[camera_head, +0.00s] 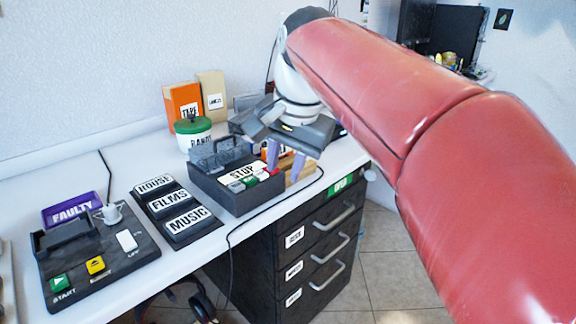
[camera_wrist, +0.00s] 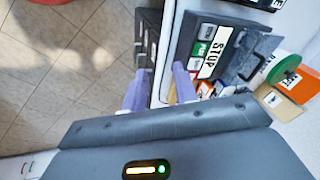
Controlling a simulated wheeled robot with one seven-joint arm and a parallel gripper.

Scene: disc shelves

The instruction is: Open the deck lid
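The deck looks to be the dark box (camera_head: 236,197) with a white STOP-like label and small red, green and white buttons, mid-table; it also shows in the wrist view (camera_wrist: 190,32). A dark grey lid-like piece (camera_head: 217,155) stands at its back left, and shows in the wrist view (camera_wrist: 250,58); how far it is raised I cannot tell. My gripper (camera_head: 286,161) has two lavender fingers, apart and empty, pointing down at the deck's right side. In the wrist view my gripper (camera_wrist: 160,88) is over the table's front edge. Whether a finger touches the deck is unclear.
A green-lidded tub (camera_head: 194,134), an orange box (camera_head: 183,102) and a tan box (camera_head: 212,92) stand behind. Left are labelled HOUSE, FILMS and MUSIC blocks (camera_head: 172,208) and a START panel (camera_head: 90,262). A drawer cabinet (camera_head: 312,245) is below; a black cable crosses the front edge.

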